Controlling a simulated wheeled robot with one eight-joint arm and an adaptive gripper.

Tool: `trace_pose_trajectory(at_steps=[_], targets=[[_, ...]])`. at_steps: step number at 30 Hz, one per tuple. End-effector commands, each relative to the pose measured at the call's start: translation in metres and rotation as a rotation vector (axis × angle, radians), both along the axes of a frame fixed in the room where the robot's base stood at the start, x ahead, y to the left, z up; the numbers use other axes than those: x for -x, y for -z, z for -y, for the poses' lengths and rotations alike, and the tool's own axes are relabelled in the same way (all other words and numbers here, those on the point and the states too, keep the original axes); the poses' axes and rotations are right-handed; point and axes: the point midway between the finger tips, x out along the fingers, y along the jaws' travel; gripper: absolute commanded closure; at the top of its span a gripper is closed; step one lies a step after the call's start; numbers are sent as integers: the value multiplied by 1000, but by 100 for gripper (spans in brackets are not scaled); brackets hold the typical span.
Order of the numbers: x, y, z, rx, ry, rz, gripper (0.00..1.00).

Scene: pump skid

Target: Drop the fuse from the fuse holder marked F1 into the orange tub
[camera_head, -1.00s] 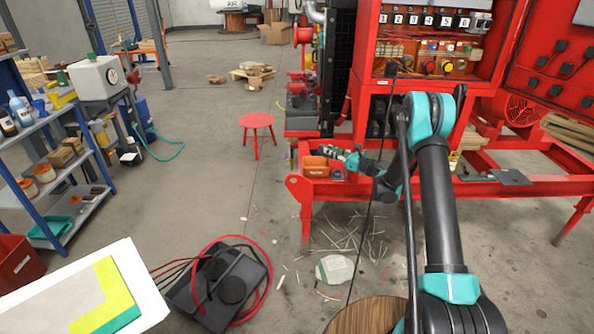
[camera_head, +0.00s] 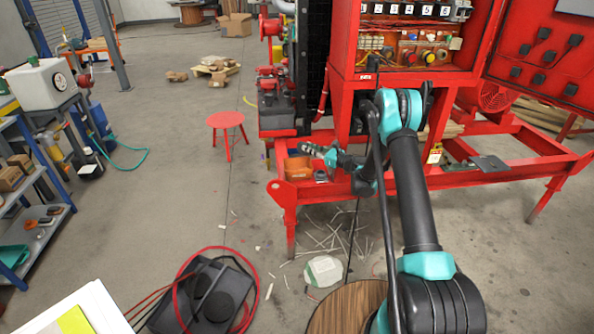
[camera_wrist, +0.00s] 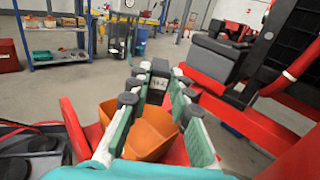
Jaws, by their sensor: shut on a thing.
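The orange tub (camera_head: 297,164) stands on the red skid frame, partly hidden by my gripper in the head view. My gripper (camera_head: 308,149) is just above and beside it. In the wrist view the tub (camera_wrist: 150,138) shows below and between the fingers, with its open top facing up. My gripper (camera_wrist: 157,92) is shut on a small pale fuse with dark ends (camera_wrist: 158,84), held between the fingertips. The fuse is too small to make out in the head view. The mark F1 cannot be read on any holder.
The open red cabinet (camera_head: 420,50) with numbered parts stands behind my arm. A red stool (camera_head: 226,120) is left of the skid. A black device with red hoses (camera_head: 207,292) and a wooden round top (camera_head: 347,308) are in front. A blue-framed shelf (camera_head: 40,215) stands at left.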

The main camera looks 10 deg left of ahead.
Motion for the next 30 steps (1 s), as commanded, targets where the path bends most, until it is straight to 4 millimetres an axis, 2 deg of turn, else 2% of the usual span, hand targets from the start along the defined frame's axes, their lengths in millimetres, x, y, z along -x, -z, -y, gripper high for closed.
trace_pose_trajectory(at_steps=[7, 18, 19, 24, 30], targets=[[0, 21, 0, 0, -1, 0, 100], [1, 26, -1, 0, -2, 0, 100], [1, 26, -1, 0, -2, 0, 79], [1, 26, -1, 0, -2, 0, 58], [1, 26, -1, 0, -2, 0, 56]])
